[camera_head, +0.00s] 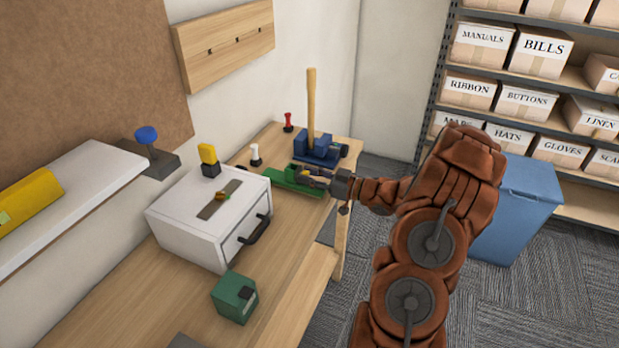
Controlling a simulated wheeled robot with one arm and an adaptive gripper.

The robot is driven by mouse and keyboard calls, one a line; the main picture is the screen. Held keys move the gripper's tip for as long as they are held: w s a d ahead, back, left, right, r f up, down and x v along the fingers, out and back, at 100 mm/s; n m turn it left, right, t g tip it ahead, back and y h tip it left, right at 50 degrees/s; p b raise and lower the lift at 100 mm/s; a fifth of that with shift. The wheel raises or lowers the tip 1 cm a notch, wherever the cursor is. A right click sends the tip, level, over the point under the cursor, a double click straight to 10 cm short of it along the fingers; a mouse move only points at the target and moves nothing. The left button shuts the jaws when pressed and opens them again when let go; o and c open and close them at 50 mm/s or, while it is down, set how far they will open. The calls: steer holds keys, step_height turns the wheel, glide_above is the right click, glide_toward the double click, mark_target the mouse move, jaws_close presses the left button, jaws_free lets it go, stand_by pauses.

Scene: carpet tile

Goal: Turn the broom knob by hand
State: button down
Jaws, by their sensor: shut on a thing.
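An upright wooden handle (311,100), perhaps the broom, stands in a blue clamp-like holder (316,152) at the far end of the workbench. A dark round knob (343,150) shows on the right side of that holder. My gripper (306,176) is in front of the holder, low over a green tray-like object (287,178). It is shut on a small yellow piece (302,170) at that object, and my fingers partly hide the piece. My gripper is apart from the dark knob.
The wooden workbench (163,298) also bears a white drawer box (180,220), a green cube (234,297), and small red (288,121) and white (255,154) knobbed pieces. A white shelf (75,197) is on the left. A blue bin (518,210) and box shelves stand right.

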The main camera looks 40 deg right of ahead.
steer(key=f+n+b, duration=0.1)
steer(key=n+b, duration=0.1)
steer(key=b, duration=0.2)
steer(key=shift+b, duration=0.35)
steer(key=n+b, duration=0.2)
steer(key=b, duration=0.2)
steer(key=shift+n, duration=0.3)
steer(key=n+b, duration=0.2)
steer(key=b, duration=0.2)
steer(key=shift+s+r+n, duration=0.1)
steer(key=shift+r+n, duration=0.05)
steer(key=shift+n, duration=0.15)
steer(key=shift+r+n+b, duration=0.15)
steer(key=shift+n+b, duration=0.35)
steer(key=shift+b, duration=0.4)
steer(key=shift+r, duration=0.15)
steer(key=c, duration=0.9)
jaws_free()
steer(key=shift+a, duration=0.1)
steer(key=shift+p, duration=0.3)
